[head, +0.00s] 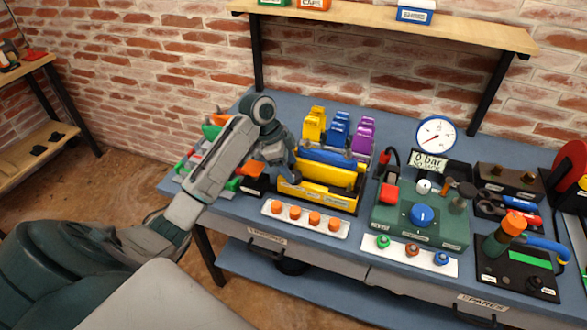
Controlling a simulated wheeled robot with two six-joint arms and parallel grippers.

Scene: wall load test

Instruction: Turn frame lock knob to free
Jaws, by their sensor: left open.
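A green box (388,218) on the bench carries a blue knob (421,215) on its top and a small white knob (423,186) behind it. I cannot read which knob is the frame lock knob or how it is set. My left gripper (289,177) is open, pointing down at the left end of the yellow rack, well left of the green box. Its fingertips are small and partly lost against the rack. My right gripper is out of view.
A yellow rack (318,194) with coloured clamps stands mid-bench. A white strip with orange knobs (295,213) lies before it. A round gauge (436,134) stands behind the green box. A black plate (510,275) with an orange-topped post (514,226) is at right.

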